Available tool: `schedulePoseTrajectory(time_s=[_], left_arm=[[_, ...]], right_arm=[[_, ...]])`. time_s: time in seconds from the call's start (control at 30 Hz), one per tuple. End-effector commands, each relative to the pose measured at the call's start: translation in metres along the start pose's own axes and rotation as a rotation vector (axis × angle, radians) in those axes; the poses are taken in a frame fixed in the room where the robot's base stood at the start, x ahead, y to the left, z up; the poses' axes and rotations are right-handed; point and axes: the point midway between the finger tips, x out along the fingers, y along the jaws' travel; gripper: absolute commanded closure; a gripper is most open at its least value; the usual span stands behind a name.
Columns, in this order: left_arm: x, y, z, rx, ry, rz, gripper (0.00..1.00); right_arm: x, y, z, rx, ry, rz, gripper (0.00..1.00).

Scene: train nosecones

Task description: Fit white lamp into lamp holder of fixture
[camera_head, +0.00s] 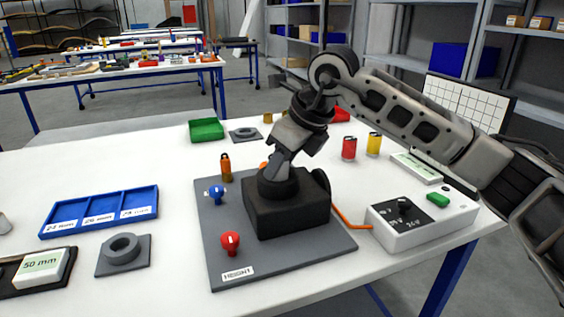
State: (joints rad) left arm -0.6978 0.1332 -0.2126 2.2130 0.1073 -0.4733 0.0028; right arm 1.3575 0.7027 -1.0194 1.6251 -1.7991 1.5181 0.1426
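The fixture is a grey plate (300,262) labelled HEIGHT, with a black block (288,215) on it. A round black collar (277,186) on top of the block looks like the lamp holder. A blue knob (216,193) and a red knob (230,243) stand on the plate's left side. My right arm comes in from the right, and its gripper (279,170) points down at the collar, touching it or just above it. Its fingertips are hidden, so its opening does not show. I cannot make out a white lamp for certain. My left gripper is out of view.
A white control box (420,220) with an orange cable stands right of the fixture. A blue tray (100,212), a grey ring block (124,252) and a 50 mm block (43,268) lie left. Red (349,148) and yellow cylinders (374,144) stand behind.

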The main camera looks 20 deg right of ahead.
Motion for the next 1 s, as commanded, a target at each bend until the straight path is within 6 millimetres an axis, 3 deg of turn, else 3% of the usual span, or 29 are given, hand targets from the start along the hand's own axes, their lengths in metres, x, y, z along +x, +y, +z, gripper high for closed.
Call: schedulePoseTrajectory(time_s=[0.03,0.1,0.57,0.7,0.77,1.0], left_arm=[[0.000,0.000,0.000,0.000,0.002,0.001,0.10],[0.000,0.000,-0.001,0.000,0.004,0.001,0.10],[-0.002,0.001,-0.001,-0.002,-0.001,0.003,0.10],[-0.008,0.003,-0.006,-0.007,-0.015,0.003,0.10],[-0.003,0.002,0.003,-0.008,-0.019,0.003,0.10],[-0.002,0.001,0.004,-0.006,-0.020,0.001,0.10]], right_arm=[[0.011,0.002,-0.009,0.002,0.032,0.008,0.53],[0.011,0.003,-0.009,0.001,0.033,0.010,0.43],[0.009,0.007,-0.007,-0.009,0.034,0.017,0.43],[-0.006,0.007,0.001,-0.010,0.033,0.016,0.43],[-0.013,0.005,-0.001,-0.008,0.030,0.013,0.43],[-0.071,0.002,0.002,-0.003,0.020,0.005,0.43]])
